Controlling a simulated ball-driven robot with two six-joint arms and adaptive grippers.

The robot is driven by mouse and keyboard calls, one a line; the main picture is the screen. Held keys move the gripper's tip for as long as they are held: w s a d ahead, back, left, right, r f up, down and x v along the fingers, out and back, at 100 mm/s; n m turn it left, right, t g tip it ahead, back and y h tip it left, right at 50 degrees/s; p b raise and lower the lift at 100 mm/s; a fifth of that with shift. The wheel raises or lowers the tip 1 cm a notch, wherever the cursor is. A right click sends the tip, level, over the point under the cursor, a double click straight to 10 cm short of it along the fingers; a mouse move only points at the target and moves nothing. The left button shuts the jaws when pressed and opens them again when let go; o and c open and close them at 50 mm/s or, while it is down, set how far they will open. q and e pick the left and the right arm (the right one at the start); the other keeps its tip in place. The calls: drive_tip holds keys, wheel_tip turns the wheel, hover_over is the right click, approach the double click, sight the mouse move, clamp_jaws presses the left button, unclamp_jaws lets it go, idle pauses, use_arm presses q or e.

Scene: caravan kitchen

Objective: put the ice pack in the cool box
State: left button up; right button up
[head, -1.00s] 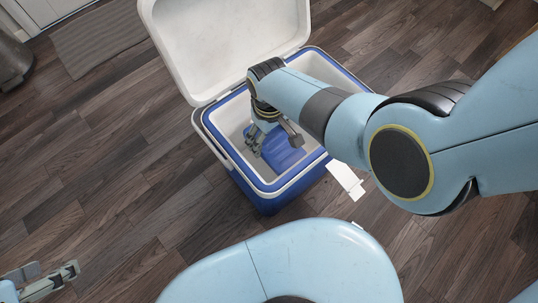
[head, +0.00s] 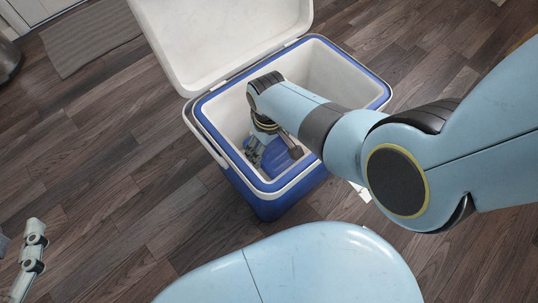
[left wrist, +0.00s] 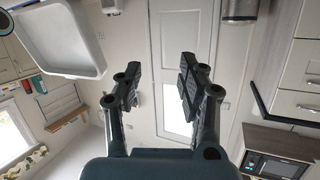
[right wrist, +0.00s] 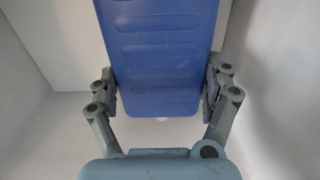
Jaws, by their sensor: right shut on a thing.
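The cool box (head: 258,207) stands on the floor with its white lid (head: 225,40) tipped open at the back. The blue ice pack (head: 276,157) is inside the box, low in its near part, partly hidden by my right arm. My right gripper (head: 256,153) reaches down into the box. In the right wrist view my right gripper (right wrist: 160,95) is shut on the ice pack (right wrist: 160,62), one finger on each side edge, with white inner walls around. My left gripper (left wrist: 160,75) is open and empty, away from the box; part of it shows at the lower left in the head view (head: 33,250).
A grey mat (head: 88,37) lies on the wood floor at the upper left. A white piece (head: 361,192) lies on the floor right of the box, partly hidden by my arm. The floor left of the box is clear.

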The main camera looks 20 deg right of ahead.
sight(269, 148)
drive_tip(key=shift+f+b, duration=0.35)
drive_tip(key=shift+f, duration=0.15)
wheel_tip(269, 148, down, 2)
drive_tip(key=shift+s+f+b, duration=0.1)
drive_tip(key=shift+b, duration=0.8)
drive_tip(key=shift+f+b, duration=0.75)
use_arm(q)
drive_tip(key=w+d+r+m+t+h, duration=0.1)
drive_tip(key=r+t, duration=0.4)
drive_tip(key=r, duration=0.7)
drive_tip(key=w+d+r+m+t+h, duration=0.2)
drive_tip(key=r+t+h, duration=0.4)
drive_tip(key=r, duration=0.7)
drive_tip(key=shift+w+m, duration=0.7)
drive_tip(key=shift+m, duration=0.2)
drive_tip(key=shift+r+t, duration=0.15)
drive_tip(key=shift+t, duration=0.15)
use_arm(e)
drive_tip(key=o, duration=1.4)
use_arm(q)
drive_tip(key=shift+s+r+h, duration=0.1)
drive_tip(key=shift+r+h, duration=0.1)
drive_tip(key=shift+h, duration=0.1)
